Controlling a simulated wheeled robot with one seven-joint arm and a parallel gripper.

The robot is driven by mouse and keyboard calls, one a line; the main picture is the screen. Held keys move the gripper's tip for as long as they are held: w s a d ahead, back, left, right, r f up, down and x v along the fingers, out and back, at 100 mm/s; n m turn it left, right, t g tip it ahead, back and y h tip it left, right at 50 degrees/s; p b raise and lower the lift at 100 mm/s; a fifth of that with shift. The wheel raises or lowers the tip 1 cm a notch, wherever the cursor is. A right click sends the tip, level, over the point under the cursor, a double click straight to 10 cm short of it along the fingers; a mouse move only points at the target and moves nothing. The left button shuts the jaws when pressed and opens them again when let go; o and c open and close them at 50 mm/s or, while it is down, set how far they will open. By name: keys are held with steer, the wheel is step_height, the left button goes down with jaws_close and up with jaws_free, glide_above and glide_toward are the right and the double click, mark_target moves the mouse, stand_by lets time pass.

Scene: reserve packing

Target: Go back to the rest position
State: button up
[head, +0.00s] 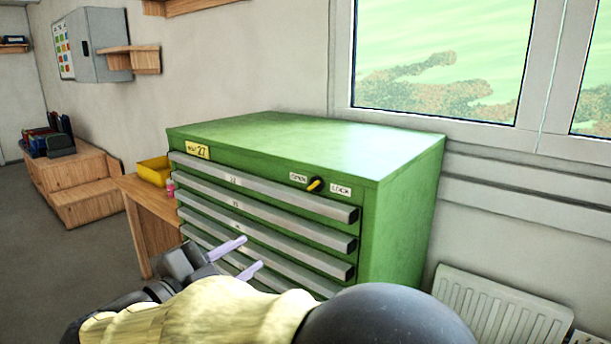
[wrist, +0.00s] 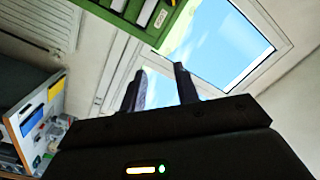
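My gripper (head: 253,251) is in front of the green drawer cabinet (head: 410,205), at the height of its lower drawers in the head view. Its two pale fingers stand apart with nothing between them. In the wrist view my gripper (wrist: 160,70) also shows two separate dark fingers, with the window behind the gap. My arm fills the bottom of the head view and hides the cabinet's lower part. The cabinet's visible drawers look closed. A black and yellow knob (head: 316,185) sits between two labels on its front.
A wooden table (head: 150,200) with a yellow bin (head: 155,171) and a small pink object (head: 170,188) stands left of the cabinet. A radiator (head: 495,308) is at the right, below the window (head: 440,60). Wooden steps (head: 85,190) stand further left. The grey floor (head: 60,270) there is open.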

steer(key=w+d+n+t+y+p, duration=0.1)
steer(key=w+n+y, duration=0.2)
steer(key=w, duration=0.3)
steer(key=w+d+n+t+y, duration=0.2)
steer(key=w+y, duration=0.1)
steer(key=w, duration=0.2)
steer(key=w+d+f+n+g+y+p, duration=0.1)
steer(key=w+d+f+n+g+y, duration=0.15)
steer(key=d+f+n+y, duration=0.35)
steer(key=s+d+f+n+g+h+p, duration=0.1)
steer(key=s+d+f+n+g, duration=0.4)
steer(key=s+d+f+g, duration=0.7)
steer(key=s+d+f+p, duration=0.1)
steer(key=s+d+f, duration=0.3)
steer(key=s+f, duration=0.2)
steer(key=shift+s+d+f+n+g, duration=0.25)
steer(key=shift+s+f+n+g, duration=0.05)
steer(key=shift+s+f+g, duration=0.1)
